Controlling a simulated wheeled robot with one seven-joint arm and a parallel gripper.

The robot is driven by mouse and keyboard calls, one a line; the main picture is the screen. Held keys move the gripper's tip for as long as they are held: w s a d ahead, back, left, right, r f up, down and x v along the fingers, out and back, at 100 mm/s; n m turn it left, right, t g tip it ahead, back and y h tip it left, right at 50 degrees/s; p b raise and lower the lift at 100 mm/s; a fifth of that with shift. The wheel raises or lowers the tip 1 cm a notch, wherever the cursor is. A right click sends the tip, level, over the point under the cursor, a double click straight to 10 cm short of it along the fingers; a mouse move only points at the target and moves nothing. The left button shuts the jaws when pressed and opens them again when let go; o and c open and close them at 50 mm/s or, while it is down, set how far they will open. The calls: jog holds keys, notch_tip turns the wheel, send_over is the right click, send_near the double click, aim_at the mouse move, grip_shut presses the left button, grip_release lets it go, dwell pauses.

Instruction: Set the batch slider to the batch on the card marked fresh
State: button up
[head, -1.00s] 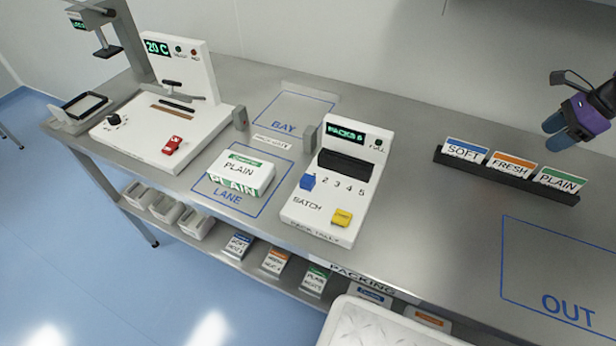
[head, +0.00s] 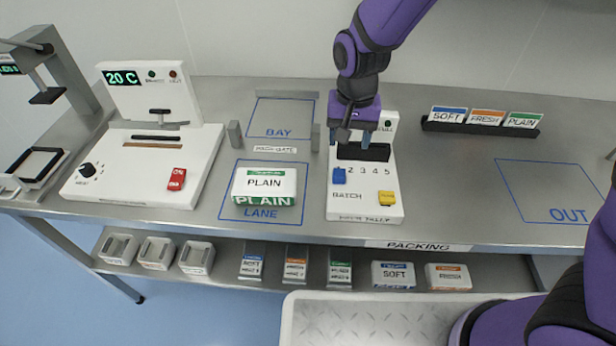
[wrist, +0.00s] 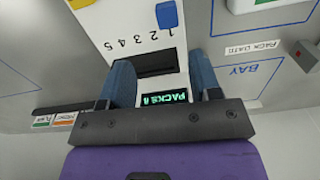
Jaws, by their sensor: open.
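The white batch unit (head: 365,205) stands mid-table, with a printed scale ending in 2 3 4 5 and the word BATCH. Its blue slider knob (head: 339,176) sits at the left end, at 1; it also shows in the wrist view (wrist: 166,14) beside the 1. My gripper (head: 351,133) is open and empty over the back of the unit; in the wrist view its fingers (wrist: 161,82) straddle the dark slot and display. The orange FRESH card (head: 486,117) stands in the rack between SOFT and PLAIN. An orange-topped shelf card (head: 296,264) has small print I cannot read surely.
A yellow button (head: 387,198) is on the unit's front right. A PLAIN pack (head: 264,186) lies in LANE to the left. The dark card rack (head: 470,127) is behind right. BAY (head: 279,118) and OUT (head: 560,190) are empty.

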aim_at(339, 174)
jog(key=f, duration=0.7)
jog(key=a+f, duration=0.1)
jog(key=f, duration=0.2)
jog(key=shift+s+a+f, duration=0.1)
jog(key=shift+s+f, duration=0.25)
jog(key=shift+f, duration=0.05)
